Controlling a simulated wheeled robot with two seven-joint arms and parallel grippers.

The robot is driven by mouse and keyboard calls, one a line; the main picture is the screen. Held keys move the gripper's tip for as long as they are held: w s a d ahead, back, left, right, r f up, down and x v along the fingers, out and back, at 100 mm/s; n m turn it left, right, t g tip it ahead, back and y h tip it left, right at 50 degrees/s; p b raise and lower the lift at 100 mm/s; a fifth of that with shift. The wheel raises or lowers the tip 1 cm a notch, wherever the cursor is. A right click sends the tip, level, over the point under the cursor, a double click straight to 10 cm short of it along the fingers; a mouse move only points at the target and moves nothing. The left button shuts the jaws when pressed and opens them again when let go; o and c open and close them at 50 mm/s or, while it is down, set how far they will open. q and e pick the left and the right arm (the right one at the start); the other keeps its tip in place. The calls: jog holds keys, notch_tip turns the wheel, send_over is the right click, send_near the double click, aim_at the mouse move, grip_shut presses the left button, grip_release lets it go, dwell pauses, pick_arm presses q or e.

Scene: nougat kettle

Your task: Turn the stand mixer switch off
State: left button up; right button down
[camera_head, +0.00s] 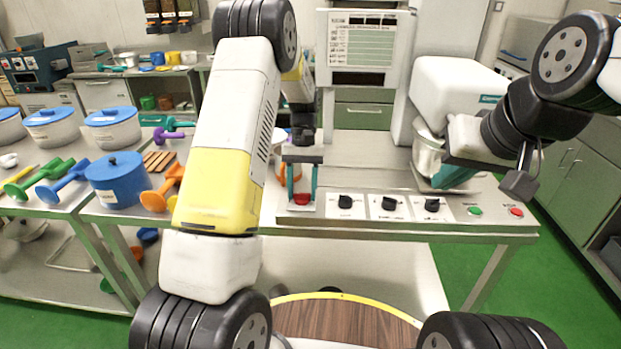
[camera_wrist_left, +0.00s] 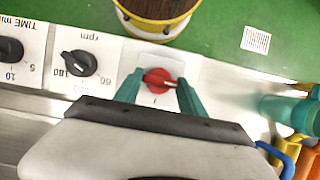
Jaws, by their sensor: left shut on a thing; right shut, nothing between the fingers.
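The mixer's red switch (camera_head: 301,199) sits at the left end of the front control panel; it also shows in the left wrist view (camera_wrist_left: 157,81) on its white plate, its pale pointer mark toward the right of that picture. My left gripper (camera_head: 302,190) is shut on the red switch, its teal fingers on either side of it, as the left wrist view also shows (camera_wrist_left: 160,92). The stand mixer (camera_head: 455,88) with its metal bowl stands at the right of the worktop. My right gripper (camera_head: 455,178) is shut and empty in front of the bowl, which it partly hides.
Black dials (camera_head: 390,204) line the panel right of the switch, followed by a green button (camera_head: 474,211) and a red button (camera_head: 516,212). A blue pot (camera_head: 117,180) and colored utensils lie on the left table. A round wooden top (camera_head: 345,325) is in front.

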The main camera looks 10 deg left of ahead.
pick_arm(q)
jog(key=shift+w, duration=0.1)
dwell(0.5)
jog(key=o, duration=1.4)
jog(key=shift+c, duration=0.2)
jog(key=v, duration=0.7)
jog(key=shift+r, duration=0.4)
jog(key=shift+w, duration=0.1)
